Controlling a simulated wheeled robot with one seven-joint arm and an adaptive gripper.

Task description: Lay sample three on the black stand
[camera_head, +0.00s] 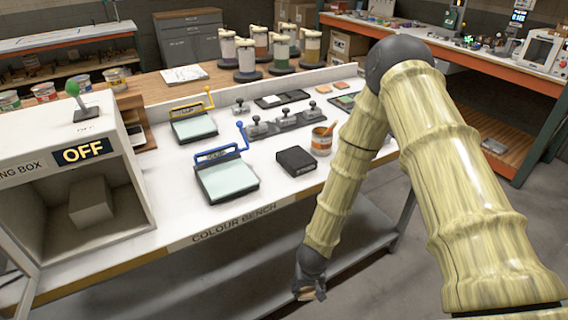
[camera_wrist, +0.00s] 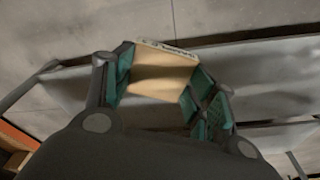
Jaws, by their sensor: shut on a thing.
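My gripper (camera_head: 312,290) hangs low in front of the bench, beyond its front edge and above the floor. It is shut on a tan, flat-faced piece (camera_wrist: 163,72) with a pale edge bearing small dark marks, too small to read. The piece sits between the green-padded fingers in the wrist view; I cannot tell whether it is sample three. A low black block (camera_head: 296,161), which looks like the black stand, lies on the white bench, right of the blue-handled press. Its top looks bare. My gripper is well apart from it.
The blue-handled press (camera_head: 228,180) and yellow-handled press (camera_head: 194,127) stand on the bench (camera_head: 180,222). A grey rack with metal weights (camera_head: 285,124) is further back. The lighting box (camera_head: 75,190) fills the left.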

